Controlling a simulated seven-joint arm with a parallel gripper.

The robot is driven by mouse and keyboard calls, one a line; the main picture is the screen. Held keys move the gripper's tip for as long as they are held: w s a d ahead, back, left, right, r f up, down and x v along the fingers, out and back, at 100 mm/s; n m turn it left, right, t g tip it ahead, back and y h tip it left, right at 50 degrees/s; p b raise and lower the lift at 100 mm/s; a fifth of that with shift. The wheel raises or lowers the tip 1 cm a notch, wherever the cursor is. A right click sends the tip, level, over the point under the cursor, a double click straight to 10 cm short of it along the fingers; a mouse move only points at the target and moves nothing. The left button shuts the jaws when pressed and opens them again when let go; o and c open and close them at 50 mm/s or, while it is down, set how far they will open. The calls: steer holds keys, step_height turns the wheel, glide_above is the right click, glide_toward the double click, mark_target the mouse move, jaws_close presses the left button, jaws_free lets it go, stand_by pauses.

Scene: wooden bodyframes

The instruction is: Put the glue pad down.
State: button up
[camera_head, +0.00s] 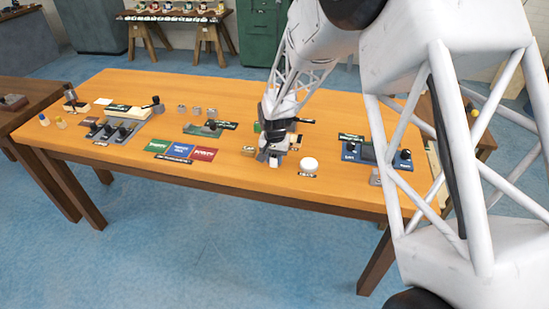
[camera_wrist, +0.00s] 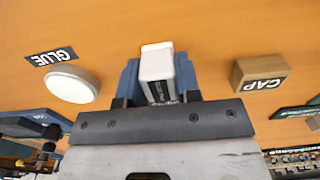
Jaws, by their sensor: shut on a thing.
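The glue pad (camera_wrist: 157,63) is a small white block with a dark-printed lower edge. My gripper (camera_wrist: 157,78) is shut on it, with a blue finger on each side; the pad's far end sticks out past the fingertips. In the head view my gripper (camera_head: 271,157) is low over the wooden table, near its front edge, left of a round white disc (camera_head: 309,163). The disc also shows in the wrist view (camera_wrist: 73,84), beside a black GLUE label (camera_wrist: 51,56). I cannot tell whether the pad touches the table.
A wooden block marked CAP (camera_wrist: 260,72) stands on the other side of my gripper from the disc. Green, blue and red cards (camera_head: 180,150) lie to the left on the table (camera_head: 230,185). A blue fixture (camera_head: 376,154) stands to the right. Bare wood lies in front.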

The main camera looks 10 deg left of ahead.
steer(key=shift+f, duration=0.1)
steer(key=o, duration=0.9)
steer(key=shift+c, duration=0.2)
step_height(320, 180, up, 12)
stand_by(0.4)
stand_by(0.8)
